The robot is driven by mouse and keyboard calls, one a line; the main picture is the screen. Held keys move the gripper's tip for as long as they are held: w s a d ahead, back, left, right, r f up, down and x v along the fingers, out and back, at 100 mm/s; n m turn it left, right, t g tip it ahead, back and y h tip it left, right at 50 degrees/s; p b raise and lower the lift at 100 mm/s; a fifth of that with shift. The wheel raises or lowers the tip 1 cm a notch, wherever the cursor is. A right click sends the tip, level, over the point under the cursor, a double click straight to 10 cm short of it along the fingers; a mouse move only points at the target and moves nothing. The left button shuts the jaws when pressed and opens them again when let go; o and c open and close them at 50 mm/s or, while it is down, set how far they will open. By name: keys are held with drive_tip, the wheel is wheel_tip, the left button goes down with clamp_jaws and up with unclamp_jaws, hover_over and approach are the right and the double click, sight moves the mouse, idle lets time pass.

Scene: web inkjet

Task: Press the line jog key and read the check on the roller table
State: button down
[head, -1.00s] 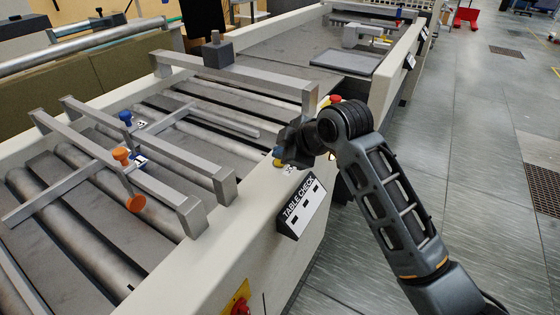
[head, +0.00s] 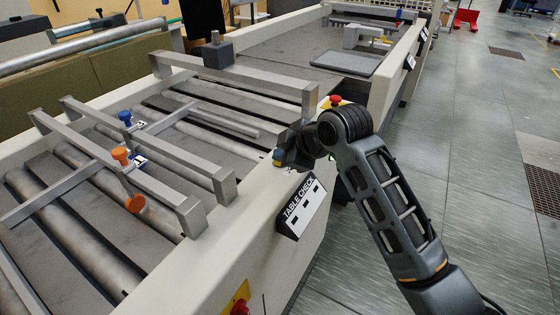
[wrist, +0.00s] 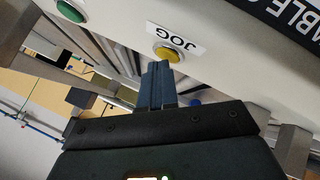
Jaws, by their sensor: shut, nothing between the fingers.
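The yellow jog key (wrist: 168,54) sits on the pale side rail beside a white label reading JOG (wrist: 175,38). My gripper (wrist: 158,66) is shut and empty, its fingertips just beside the key in the wrist view; I cannot tell whether they touch it. In the head view my gripper (head: 282,158) is over the rail's top and hides most of the key. The TABLE CHECK panel (head: 302,207) with several dark marks hangs on the rail's outer side. The roller table (head: 85,235) lies to the left.
A green button (wrist: 71,11) sits along the rail from the key. A red button (head: 335,100) on yellow is behind my arm. Metal crossbars (head: 150,155) with orange and blue knobs span the rollers. Another red control (head: 240,305) is low at the front.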

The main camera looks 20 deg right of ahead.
idle(0.4)
drive_tip(key=shift+r+p, duration=0.75)
drive_tip(key=shift+r, duration=0.15)
wheel_tip(320, 180, up, 5)
drive_tip(key=p, duration=0.4)
idle(0.6)
